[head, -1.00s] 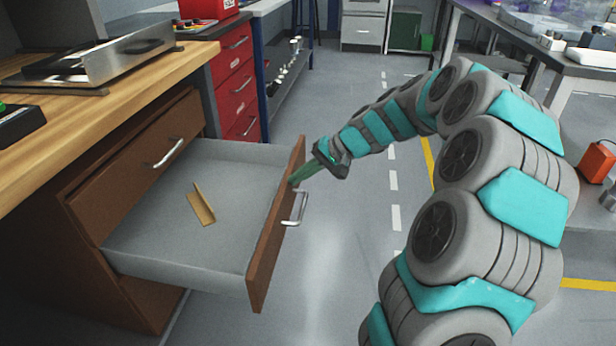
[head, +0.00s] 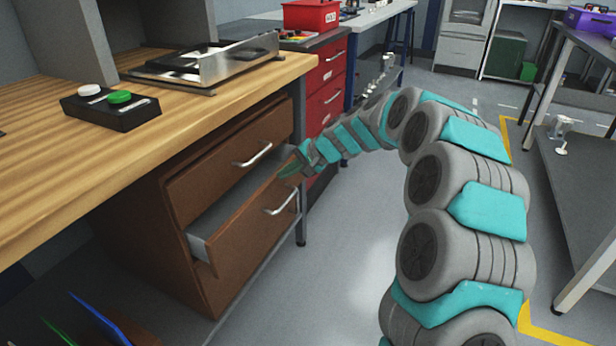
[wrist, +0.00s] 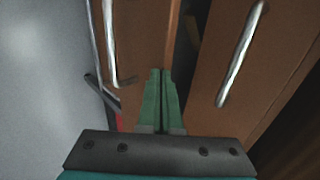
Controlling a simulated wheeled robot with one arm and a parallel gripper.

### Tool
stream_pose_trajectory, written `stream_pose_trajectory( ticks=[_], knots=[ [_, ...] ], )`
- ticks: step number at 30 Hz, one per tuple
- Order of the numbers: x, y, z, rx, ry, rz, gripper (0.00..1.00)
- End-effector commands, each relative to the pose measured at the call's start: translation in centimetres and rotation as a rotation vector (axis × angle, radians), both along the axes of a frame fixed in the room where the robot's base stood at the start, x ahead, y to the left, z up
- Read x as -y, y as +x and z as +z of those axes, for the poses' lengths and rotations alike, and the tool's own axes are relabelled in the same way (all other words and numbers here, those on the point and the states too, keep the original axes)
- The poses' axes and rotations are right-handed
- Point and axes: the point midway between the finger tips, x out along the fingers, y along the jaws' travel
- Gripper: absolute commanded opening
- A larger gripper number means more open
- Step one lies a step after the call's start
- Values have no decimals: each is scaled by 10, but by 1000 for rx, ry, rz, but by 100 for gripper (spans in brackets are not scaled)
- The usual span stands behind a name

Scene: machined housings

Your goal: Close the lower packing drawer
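The lower packing drawer (head: 250,245) has a brown front and a bar handle (head: 281,203). It stands partly open, with a narrow strip of its grey inside (head: 215,222) showing. My gripper (head: 287,171) is at the far upper corner of the drawer front. In the wrist view, its green fingers (wrist: 160,73) lie together with nothing between them, tips at the brown front (wrist: 145,50). I cannot tell whether they touch it. The drawer's handle (wrist: 111,45) is left of the fingers.
The upper drawer (head: 225,175) is shut, its handle (head: 254,155) above the lower drawer. The wooden bench top (head: 200,105) overhangs both. A red cabinet (head: 327,92) stands behind my gripper. The floor (head: 345,240) to the right is clear.

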Motion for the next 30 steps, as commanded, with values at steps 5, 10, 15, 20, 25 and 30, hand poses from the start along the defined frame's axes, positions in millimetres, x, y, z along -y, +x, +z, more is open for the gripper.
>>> stream_pose_trajectory(
  ticks=[5, 10, 15, 20, 25, 30],
  knots=[
    [-20, 11, 0, 0, -1, 2, 0],
    [-28, 16, 0, -1, -1, 1, 0],
    [-30, 17, 0, -1, -1, 1, 0],
    [-30, 17, 0, -1, 0, 1, 0],
    [-29, 17, 0, -1, 0, 1, 0],
    [-21, 13, -1, 0, 1, -1, 0]
  ],
)
